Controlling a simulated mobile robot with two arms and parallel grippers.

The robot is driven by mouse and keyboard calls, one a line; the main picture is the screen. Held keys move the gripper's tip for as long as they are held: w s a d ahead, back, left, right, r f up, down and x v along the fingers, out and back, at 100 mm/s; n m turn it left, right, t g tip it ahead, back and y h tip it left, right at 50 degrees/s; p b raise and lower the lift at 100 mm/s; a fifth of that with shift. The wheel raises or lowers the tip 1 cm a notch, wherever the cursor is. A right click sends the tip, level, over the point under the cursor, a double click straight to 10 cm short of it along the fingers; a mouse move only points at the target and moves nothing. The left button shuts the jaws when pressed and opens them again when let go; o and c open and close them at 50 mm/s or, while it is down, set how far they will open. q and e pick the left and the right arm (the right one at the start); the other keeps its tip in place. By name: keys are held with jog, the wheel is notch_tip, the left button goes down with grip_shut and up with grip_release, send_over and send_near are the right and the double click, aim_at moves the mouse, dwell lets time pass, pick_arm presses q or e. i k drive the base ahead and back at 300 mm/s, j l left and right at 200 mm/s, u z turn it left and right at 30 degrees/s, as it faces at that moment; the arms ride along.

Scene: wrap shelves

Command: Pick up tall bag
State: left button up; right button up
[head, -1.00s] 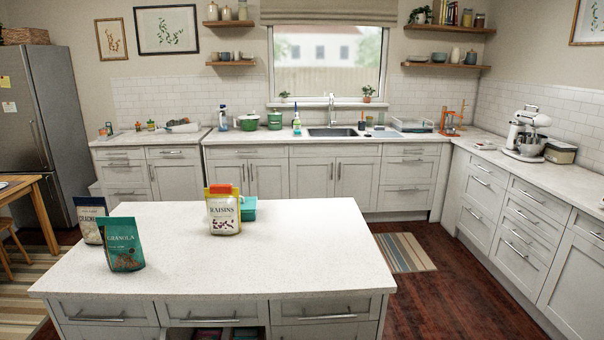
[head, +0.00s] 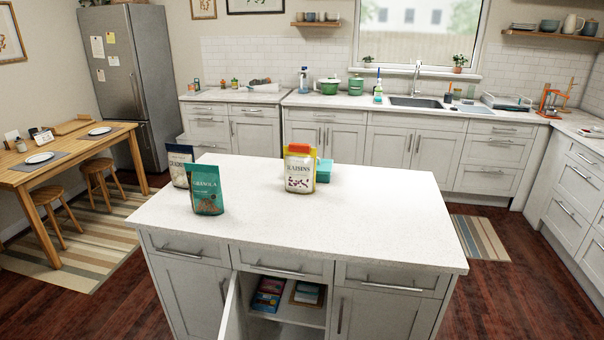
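Three upright bags stand on the white island counter (head: 340,230) in the head view. A teal granola bag (head: 206,191) is at the front left. A white and dark blue crackers bag (head: 180,164) stands just behind it, partly hidden. A yellow and white raisins bag (head: 299,170) stands near the middle, with an orange-red item showing at its top. I cannot tell for certain which one is the tall bag. Neither of my grippers is in view.
A teal box (head: 325,171) sits right of the raisins bag. The island's lower cabinet door (head: 232,310) is open, with boxes (head: 268,295) inside. A wooden table (head: 60,165) and stools stand left. The counter's front and right are clear.

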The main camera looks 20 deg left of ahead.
aim_at(300, 169)
jog(key=i+u, duration=0.1)
jog(key=u, duration=0.3)
jog(key=l+u, duration=0.15)
jog(key=u, duration=0.25)
jog(key=i+l+u, duration=0.1)
jog(key=u, duration=0.35)
jog(key=l+u, duration=0.15)
jog(key=u, duration=0.25)
jog(key=i+l+u, duration=0.1)
jog(key=u, duration=0.3)
jog(key=k+l, duration=0.05)
jog(key=l, duration=0.05)
